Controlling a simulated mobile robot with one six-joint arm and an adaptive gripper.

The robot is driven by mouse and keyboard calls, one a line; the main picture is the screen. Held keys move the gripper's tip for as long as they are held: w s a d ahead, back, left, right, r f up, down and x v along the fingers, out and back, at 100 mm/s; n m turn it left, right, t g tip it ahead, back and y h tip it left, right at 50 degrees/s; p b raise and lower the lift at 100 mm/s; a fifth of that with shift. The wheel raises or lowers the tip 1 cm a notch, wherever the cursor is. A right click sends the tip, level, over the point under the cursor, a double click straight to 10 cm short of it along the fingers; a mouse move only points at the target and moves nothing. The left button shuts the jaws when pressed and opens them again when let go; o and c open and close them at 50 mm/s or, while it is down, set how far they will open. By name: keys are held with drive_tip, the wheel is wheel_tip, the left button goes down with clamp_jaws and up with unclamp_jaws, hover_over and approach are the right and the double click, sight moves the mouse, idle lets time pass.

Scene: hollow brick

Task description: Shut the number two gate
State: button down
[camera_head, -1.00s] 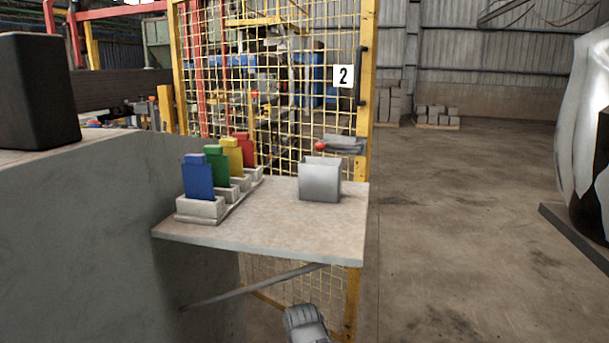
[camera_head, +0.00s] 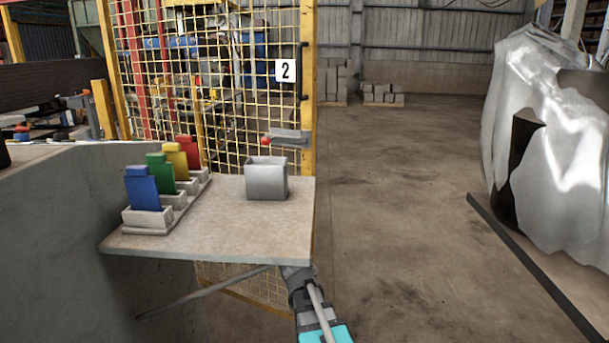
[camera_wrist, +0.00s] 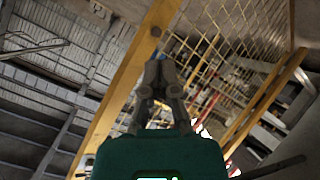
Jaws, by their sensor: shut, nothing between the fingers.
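The gate (camera_head: 215,75) is yellow-framed wire mesh with a white plate (camera_head: 286,71) marked 2. A dark upright handle (camera_head: 304,70) is on its right edge. A grey latch-like bar with a red knob (camera_head: 266,141) shows lower down, above the shelf. I cannot tell whether the gate is shut. My gripper (camera_wrist: 158,75) is shut and empty in the wrist view, in front of a yellow frame bar (camera_wrist: 125,85). Contact with the bar is unclear. In the head view my gripper (camera_head: 297,272) is low by the shelf's front right corner, its tips partly hidden.
A shelf (camera_head: 220,235) stands before the gate, bearing a grey box (camera_head: 266,180) and a rack with blue (camera_head: 142,189), green, yellow and red tags. A wrapped load (camera_head: 550,140) stands at right. The floor (camera_head: 390,200) between is clear. Blocks (camera_head: 383,95) are stacked behind.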

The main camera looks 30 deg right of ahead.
drive_tip(key=w+d+r+n+t+y+p, duration=0.2)
drive_tip(key=d+r+n+t+y+p, duration=0.1)
drive_tip(key=r+n+y, duration=0.4)
drive_tip(key=w+d+r+n+t+y+p, duration=0.2)
drive_tip(key=d+r+n+y+p, duration=0.3)
drive_tip(key=r+n, duration=0.7)
drive_tip(key=n+t+y+p, duration=0.1)
drive_tip(key=n+y, duration=0.1)
drive_tip(key=shift+d+n, duration=0.4)
drive_tip(key=shift+w, duration=0.2)
drive_tip(key=w, duration=1.1)
drive_tip(key=shift+w+a, duration=0.15)
drive_tip(key=shift+a, duration=0.25)
